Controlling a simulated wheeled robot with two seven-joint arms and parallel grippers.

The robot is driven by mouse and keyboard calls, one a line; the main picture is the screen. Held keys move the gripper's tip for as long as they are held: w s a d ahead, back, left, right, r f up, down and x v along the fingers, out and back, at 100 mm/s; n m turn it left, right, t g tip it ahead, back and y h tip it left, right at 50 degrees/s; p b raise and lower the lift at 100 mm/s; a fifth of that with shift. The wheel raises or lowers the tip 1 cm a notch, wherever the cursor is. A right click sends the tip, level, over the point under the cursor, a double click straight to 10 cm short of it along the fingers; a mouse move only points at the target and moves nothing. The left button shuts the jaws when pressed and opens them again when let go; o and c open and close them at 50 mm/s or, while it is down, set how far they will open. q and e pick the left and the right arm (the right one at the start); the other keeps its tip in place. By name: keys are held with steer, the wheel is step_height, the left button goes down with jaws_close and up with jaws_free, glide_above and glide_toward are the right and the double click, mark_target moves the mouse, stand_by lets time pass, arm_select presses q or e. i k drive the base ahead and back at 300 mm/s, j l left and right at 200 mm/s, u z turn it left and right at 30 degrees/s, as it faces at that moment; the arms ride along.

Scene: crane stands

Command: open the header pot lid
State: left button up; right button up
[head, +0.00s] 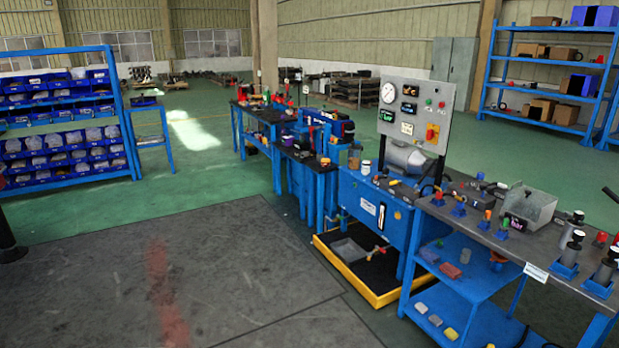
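Neither of my grippers shows in the head view. I cannot tell for sure which item is the header pot. A silver, rounded metal vessel (407,157) lies on top of the blue hydraulic bench (370,209), below a grey gauge panel. A small pale jar with a cap (366,168) and a blue cylinder (355,157) stand at the left end of that bench top. They are too small to tell whether any lid is open or shut.
A yellow-edged tray (377,298) lies on the floor by the bench. A grey-topped workbench (470,216) with tools and fittings stands at the right. Blue bin shelves (68,160) stand at the left. The dark floor mat (170,275) in front is clear.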

mark_target(353, 146)
steer(key=i, duration=5.6)
